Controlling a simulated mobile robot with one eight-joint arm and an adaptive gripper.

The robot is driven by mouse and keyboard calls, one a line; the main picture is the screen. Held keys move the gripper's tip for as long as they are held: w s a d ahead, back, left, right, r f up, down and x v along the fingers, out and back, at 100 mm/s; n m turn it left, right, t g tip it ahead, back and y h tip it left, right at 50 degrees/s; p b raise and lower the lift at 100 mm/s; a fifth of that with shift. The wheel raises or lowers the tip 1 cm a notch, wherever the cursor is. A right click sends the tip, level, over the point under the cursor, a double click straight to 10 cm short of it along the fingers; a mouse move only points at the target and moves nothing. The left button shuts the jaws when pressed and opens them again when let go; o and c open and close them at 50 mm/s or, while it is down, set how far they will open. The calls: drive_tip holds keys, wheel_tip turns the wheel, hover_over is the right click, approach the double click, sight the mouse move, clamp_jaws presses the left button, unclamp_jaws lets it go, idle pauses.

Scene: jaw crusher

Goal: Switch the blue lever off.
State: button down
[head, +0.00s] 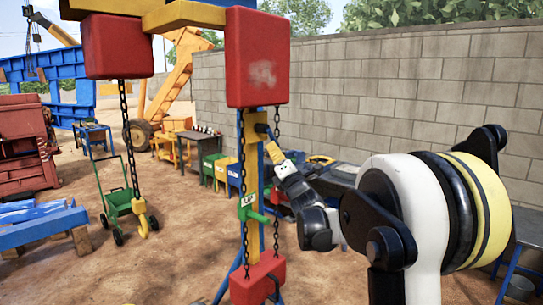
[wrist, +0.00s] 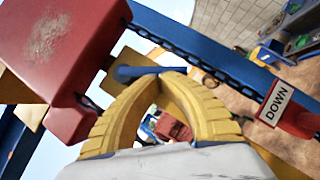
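The blue lever (wrist: 135,73) shows in the wrist view as a short bar with a rounded end, lying across just beyond my fingertips. In the head view it is small and dark near the top of the yellow and blue post (head: 253,170). My gripper (wrist: 160,80) has yellow fingers that arch together, with their tips close to each other right at the lever. I cannot tell whether they touch it. Nothing shows held between the fingers. In the head view my gripper (head: 273,150) is just right of the post, below the lever.
A red block (head: 257,57) hangs above the post, and another red block (head: 257,280) is below, with chains (head: 276,180) beside the post. A DOWN sign (wrist: 277,103) is at right in the wrist view. A green trolley (head: 125,198) stands left. A block wall (head: 400,90) is behind.

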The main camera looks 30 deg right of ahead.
drive_tip(key=d+r+n+y+b, duration=0.1)
drive_tip(key=n+y, duration=0.2)
drive_tip(key=n, duration=0.2)
drive_tip(key=w+d+r+n+t+y+b, duration=0.1)
drive_tip(key=n+y, duration=0.2)
drive_tip(key=n, duration=0.1)
drive_tip(key=d+r+n+y+b, duration=0.1)
drive_tip(key=d+n+y, duration=0.1)
drive_tip(key=n+y, duration=0.2)
drive_tip(key=shift+w+n+t, duration=0.2)
drive_tip(key=shift+n+t, duration=0.1)
drive_tip(key=shift+n, duration=0.5)
drive_tip(key=shift+d+r, duration=0.1)
drive_tip(key=shift+r, duration=0.1)
idle(0.4)
drive_tip(key=shift+f, duration=0.1)
idle(0.4)
drive_tip(key=w+a+f+b+v, duration=0.1)
drive_tip(key=f+b+v, duration=0.1)
drive_tip(key=v, duration=1)
drive_tip(key=shift+s+f+b, duration=0.15)
drive_tip(key=shift+f+b, duration=0.05)
drive_tip(key=shift+b, duration=0.65)
